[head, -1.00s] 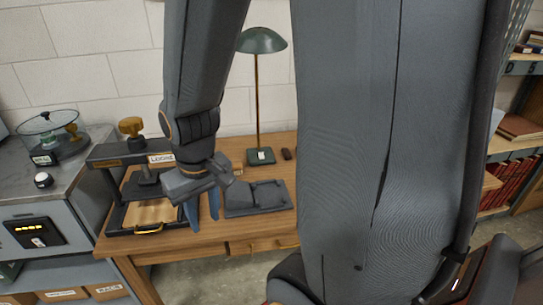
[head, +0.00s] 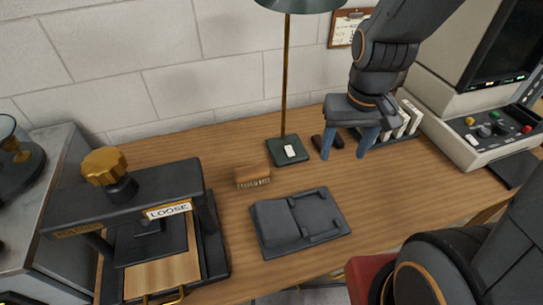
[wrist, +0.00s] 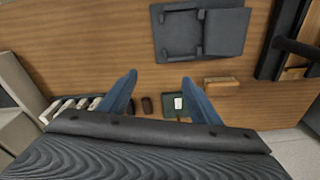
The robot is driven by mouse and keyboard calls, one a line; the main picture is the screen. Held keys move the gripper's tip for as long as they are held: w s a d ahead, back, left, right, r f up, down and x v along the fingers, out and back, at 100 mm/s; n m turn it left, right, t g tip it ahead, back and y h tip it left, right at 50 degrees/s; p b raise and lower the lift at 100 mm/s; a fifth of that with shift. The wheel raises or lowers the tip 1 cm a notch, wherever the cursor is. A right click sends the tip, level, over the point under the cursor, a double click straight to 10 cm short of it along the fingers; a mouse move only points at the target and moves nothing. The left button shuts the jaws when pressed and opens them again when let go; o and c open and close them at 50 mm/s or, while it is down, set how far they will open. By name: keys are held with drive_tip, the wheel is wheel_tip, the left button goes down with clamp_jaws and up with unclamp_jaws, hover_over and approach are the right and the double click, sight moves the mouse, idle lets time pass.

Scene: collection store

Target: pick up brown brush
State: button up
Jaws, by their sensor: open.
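The brown brush (head: 252,175), a wooden block with paler bristles along its front, lies on the wooden desk between the lamp base and a dark grey cradle. It also shows in the wrist view (wrist: 221,81), right of my fingers. My gripper (head: 344,157) is open and empty, its blue fingers pointing down over the desk, right of the brush and apart from it. In the wrist view my gripper (wrist: 159,77) has bare desk between its fingertips. A small dark brown piece (head: 318,142) lies just behind the left finger.
A green lamp (head: 285,151) stands behind the brush. The dark grey cradle (head: 300,221) lies in front of it. A black press with a gold knob (head: 104,167) is at left. White upright items (head: 409,118) and a monitor console (head: 490,128) stand at right.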

drive_tip(key=o, duration=1)
drive_tip(key=shift+n+g, duration=0.4)
drive_tip(key=shift+n, duration=0.4)
drive_tip(key=w+a+f, duration=0.1)
drive_tip(key=w+a, duration=0.1)
drive_tip(key=a, duration=0.1)
drive_tip(key=w+a+f, duration=0.2)
drive_tip(key=a, duration=0.1)
drive_tip(key=w+a+f+b, duration=0.1)
drive_tip(key=w+a, duration=0.1)
drive_tip(key=a, duration=0.2)
drive_tip(key=shift+w+f, duration=0.2)
drive_tip(key=shift+w, duration=0.15)
drive_tip(key=n+b, duration=0.1)
hover_over(252, 171)
drive_tip(key=shift+g, duration=0.3)
wheel_tip(252, 171, down, 6)
drive_tip(key=shift+w+f, duration=0.15)
drive_tip(key=shift+a+f, duration=0.25)
drive_tip(key=shift+f, duration=0.05)
drive_tip(key=shift+d+f+p, duration=0.2)
drive_tip(key=shift+f+p, duration=0.9)
drive_tip(key=shift+f, duration=2.5)
